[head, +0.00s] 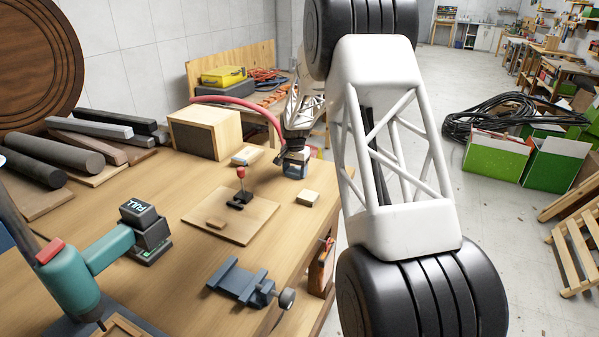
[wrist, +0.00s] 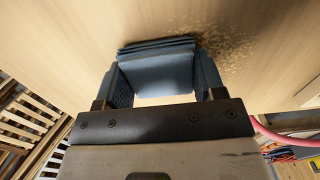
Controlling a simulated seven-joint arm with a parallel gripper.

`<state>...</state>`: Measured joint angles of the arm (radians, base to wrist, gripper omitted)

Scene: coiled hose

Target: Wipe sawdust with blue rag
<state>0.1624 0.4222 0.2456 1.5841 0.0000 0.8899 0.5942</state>
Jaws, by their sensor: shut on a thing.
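My gripper (wrist: 163,84) is shut on a folded blue rag (wrist: 156,68) in the wrist view, with a finger on each side of it. The rag is held low over the wooden tabletop; I cannot tell whether it touches. Pale brown sawdust (wrist: 238,40) lies scattered on the wood just right of and beyond the rag. In the head view my gripper (head: 294,165) is at the far right part of the workbench (head: 190,270), near its edge. The sawdust cannot be made out there, and the rag is mostly hidden.
A small wood block (head: 308,198) and a board (head: 230,222) with a red-knobbed clamp (head: 241,178) lie nearer than the gripper. A wooden box (head: 205,132) stands to its left, with a red hose (head: 245,104) arching behind. A grey vise (head: 240,283) sits at the front edge.

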